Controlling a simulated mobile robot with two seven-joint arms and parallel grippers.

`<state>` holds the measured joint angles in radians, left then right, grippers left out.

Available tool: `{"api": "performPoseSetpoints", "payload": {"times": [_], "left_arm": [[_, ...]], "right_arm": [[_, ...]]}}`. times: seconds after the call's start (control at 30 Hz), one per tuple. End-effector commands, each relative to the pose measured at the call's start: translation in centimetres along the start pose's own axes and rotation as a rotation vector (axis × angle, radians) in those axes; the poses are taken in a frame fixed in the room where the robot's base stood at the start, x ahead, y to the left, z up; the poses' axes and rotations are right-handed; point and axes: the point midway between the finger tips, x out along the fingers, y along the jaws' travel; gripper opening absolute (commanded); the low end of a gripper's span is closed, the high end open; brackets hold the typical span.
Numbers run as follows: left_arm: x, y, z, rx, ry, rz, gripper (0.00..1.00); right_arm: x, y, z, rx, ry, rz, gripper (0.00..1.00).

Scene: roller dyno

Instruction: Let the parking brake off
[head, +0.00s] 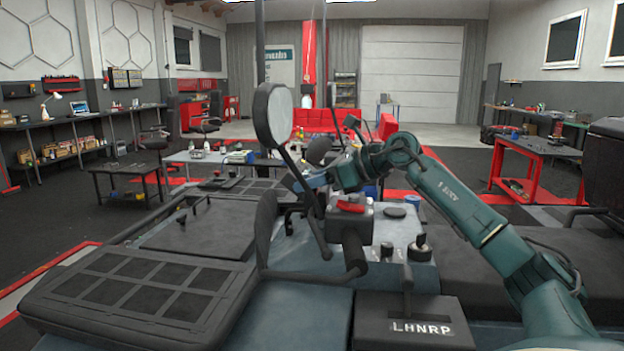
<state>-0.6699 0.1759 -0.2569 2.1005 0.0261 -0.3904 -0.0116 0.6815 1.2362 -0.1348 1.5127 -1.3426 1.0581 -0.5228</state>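A quad-like vehicle fills the foreground. Its near handlebar end (355,252) carries a dark block with a red switch (350,207). A long dark lever (314,222) slants beside that block; I cannot tell for sure whether it is the parking brake lever. A gear selector panel (420,328) marked LHNRP sits at the bottom. My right arm comes in from the lower right and bends over the vehicle. My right gripper (305,184) is behind the block, close to the slanting lever; its fingers are mostly hidden, and contact is unclear. My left gripper is out of view.
A round mirror (273,116) stands up from the handlebar. A black rack (140,295) covers the lower left. Knobs (419,248) sit right of the handlebar. A red workbench (535,150) stands at right, with open floor beyond the vehicle.

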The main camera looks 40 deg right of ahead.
Motion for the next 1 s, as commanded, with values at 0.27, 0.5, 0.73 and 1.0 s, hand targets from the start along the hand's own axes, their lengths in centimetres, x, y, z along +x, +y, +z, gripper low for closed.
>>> {"api": "performPoseSetpoints", "payload": {"times": [0.27,0.5,0.73,1.0], "left_arm": [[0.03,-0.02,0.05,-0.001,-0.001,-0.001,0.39],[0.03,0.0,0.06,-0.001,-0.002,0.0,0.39],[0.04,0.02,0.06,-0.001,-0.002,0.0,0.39],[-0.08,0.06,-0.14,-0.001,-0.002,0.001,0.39]], "right_arm": [[-0.04,0.0,0.01,0.0,0.0,0.0,0.18],[-0.06,0.0,0.01,0.0,0.0,0.0,0.0],[-0.06,-0.01,0.01,0.0,0.001,0.0,0.0],[-0.21,-0.08,0.01,-0.006,0.004,0.017,0.0]]}}
